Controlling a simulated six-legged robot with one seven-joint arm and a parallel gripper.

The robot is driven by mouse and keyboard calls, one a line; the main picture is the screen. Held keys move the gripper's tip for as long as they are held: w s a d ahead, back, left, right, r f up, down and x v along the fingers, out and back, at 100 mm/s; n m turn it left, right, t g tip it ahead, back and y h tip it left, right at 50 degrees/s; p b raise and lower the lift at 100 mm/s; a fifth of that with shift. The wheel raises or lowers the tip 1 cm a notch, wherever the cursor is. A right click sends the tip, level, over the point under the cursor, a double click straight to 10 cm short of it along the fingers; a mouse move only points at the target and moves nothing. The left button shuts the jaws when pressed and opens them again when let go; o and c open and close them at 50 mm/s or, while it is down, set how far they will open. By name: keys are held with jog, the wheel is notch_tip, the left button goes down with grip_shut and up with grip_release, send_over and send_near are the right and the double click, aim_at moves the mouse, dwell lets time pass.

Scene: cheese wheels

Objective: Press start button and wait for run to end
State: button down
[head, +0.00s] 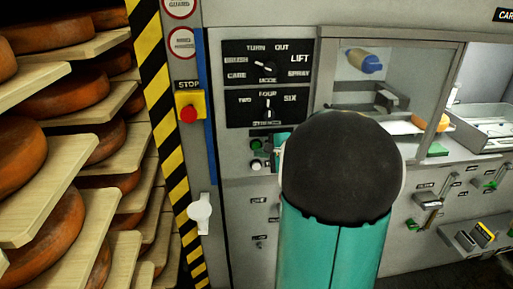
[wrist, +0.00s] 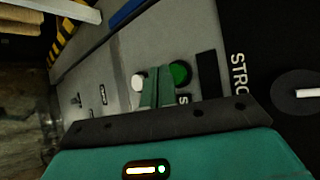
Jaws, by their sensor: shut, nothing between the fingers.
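A green round button (head: 256,145) sits on the grey machine panel below the lower dial, with a white round button (head: 255,165) under it. In the wrist view the green button (wrist: 181,73) is right of my fingertips and the white button (wrist: 138,82) is left of them. My gripper (wrist: 158,70) is shut and empty, its fingertips between the two buttons in that view. I cannot tell whether they touch the green button or the panel. In the head view my gripper (head: 279,145) shows just right of the buttons, mostly hidden by my arm. A label by the green button is partly covered.
Two black dial plates (head: 268,62) sit above the buttons. A red stop button (head: 188,113) on yellow is to their left. A white handle (head: 200,213) juts out lower left. Shelves of cheese wheels (head: 50,160) fill the left; a windowed chamber (head: 390,85) is right.

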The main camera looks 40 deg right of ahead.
jog(key=shift+w+d, duration=0.1)
dwell(0.3)
jog(key=shift+w+d, duration=0.15)
jog(key=shift+w, duration=0.1)
